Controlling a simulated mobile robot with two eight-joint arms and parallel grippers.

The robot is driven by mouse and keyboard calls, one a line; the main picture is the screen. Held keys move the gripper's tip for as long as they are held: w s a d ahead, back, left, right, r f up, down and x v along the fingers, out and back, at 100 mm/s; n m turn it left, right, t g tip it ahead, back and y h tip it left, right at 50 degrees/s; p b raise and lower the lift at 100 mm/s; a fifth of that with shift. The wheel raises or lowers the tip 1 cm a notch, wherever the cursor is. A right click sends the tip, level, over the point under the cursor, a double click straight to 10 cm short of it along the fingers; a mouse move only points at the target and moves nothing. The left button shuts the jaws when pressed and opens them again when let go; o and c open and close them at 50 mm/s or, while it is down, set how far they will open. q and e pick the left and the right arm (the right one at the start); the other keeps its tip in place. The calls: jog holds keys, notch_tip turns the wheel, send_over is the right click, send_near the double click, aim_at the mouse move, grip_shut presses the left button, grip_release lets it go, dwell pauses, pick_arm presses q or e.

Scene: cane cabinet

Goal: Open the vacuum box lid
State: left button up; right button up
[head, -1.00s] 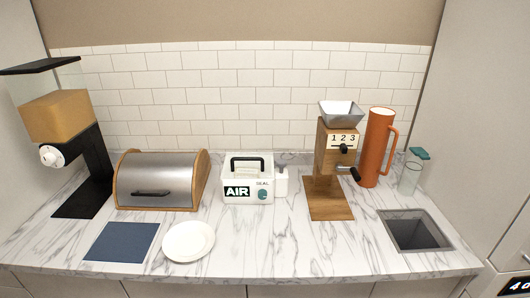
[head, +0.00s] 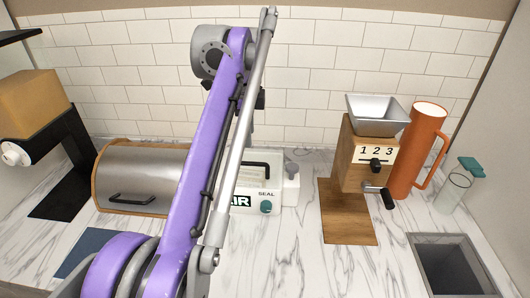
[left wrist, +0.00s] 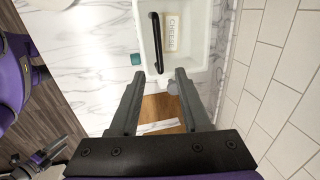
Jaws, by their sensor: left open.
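The white vacuum box (head: 277,187) stands on the counter with a teal knob (head: 266,207) on its front and a black handle (head: 257,165) on top. Its lid looks shut. My purple left arm crosses in front and hides the box's left part. In the left wrist view the vacuum box (left wrist: 200,62) is at the top, with the handle (left wrist: 156,42) and a "CHEESE" label inside. My left gripper (left wrist: 160,72) is open and empty, its fingertips apart near the box's edge in that picture. Whether they touch it I cannot tell.
A bread box (head: 130,178) stands left of the vacuum box. A wooden grinder (head: 362,160), an orange jug (head: 416,150), a glass bottle (head: 455,188) and a sink (head: 450,268) are to the right. The counter in front of the box (head: 300,260) is clear.

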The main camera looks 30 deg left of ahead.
aim_at(251, 164)
pick_arm(q)
jog(key=f, duration=0.3)
jog(key=w+f+b, duration=0.1)
jog(key=f, duration=0.2)
jog(key=a+f, duration=0.1)
jog(key=f, duration=0.3)
jog(key=shift+w, duration=0.2)
jog(key=shift+r, duration=0.1)
grip_shut()
dwell(0.9)
